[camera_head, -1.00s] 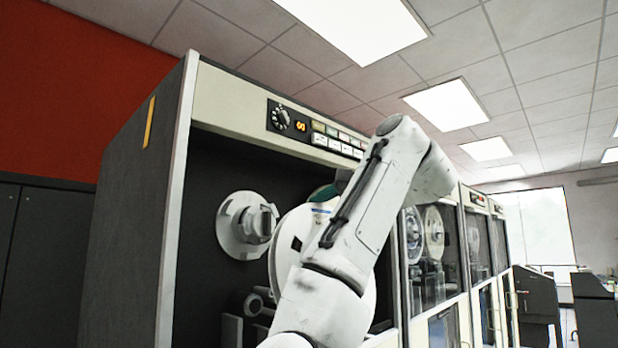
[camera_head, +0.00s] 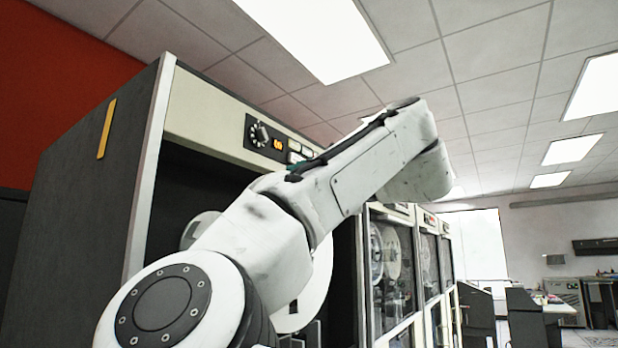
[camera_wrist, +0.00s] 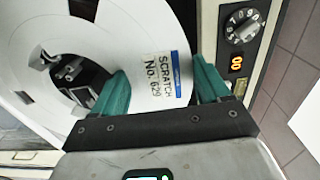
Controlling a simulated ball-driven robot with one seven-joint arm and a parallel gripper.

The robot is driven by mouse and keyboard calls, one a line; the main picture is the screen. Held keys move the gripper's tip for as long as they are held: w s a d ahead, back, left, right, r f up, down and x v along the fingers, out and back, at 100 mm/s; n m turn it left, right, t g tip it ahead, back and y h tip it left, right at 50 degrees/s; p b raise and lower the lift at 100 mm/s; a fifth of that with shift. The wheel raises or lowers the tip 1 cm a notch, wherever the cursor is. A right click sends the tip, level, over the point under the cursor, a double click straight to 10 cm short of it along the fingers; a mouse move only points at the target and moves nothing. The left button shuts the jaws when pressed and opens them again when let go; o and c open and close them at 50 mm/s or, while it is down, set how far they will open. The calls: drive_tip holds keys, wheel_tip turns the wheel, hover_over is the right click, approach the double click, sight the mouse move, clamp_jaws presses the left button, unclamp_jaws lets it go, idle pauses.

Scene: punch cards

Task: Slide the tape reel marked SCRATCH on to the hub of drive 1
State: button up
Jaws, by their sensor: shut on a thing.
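The white tape reel (camera_wrist: 35,82) fills the left of the wrist view, its label reading SCRATCH No. 629. My gripper (camera_wrist: 161,86) has its green fingers closed on the reel's rim beside the label. Through the reel's central opening I see dark and grey metal parts; I cannot tell whether a hub sits inside it. In the head view the reel (camera_head: 318,285) shows partly behind my arm, in front of the open drive cabinet (camera_head: 150,150). A white round part (camera_head: 200,228) of the drive peeks out left of my arm.
The control panel (camera_head: 275,140) with a knob and orange display is above the drive opening; the knob (camera_wrist: 242,26) also shows close to the right finger in the wrist view. More tape drives (camera_head: 400,262) with glass fronts stand in a row to the right.

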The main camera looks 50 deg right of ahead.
drive_tip(key=shift+w+r+p, duration=0.35)
drive_tip(key=shift+w+p, duration=0.4)
drive_tip(key=shift+p, duration=1.3)
drive_tip(key=p, duration=0.2)
drive_tip(key=shift+w+p, duration=0.25)
drive_tip(key=shift+p, duration=0.05)
drive_tip(key=w+p, duration=0.3)
drive_tip(key=w, duration=0.4)
drive_tip(key=shift+w+a+f, duration=0.15)
drive_tip(key=shift+w+f, duration=0.1)
drive_tip(key=shift+w, duration=0.1)
drive_tip(key=shift+w+p, duration=1.55)
drive_tip(key=shift+w, duration=1.95)
drive_tip(key=o, duration=1.5)
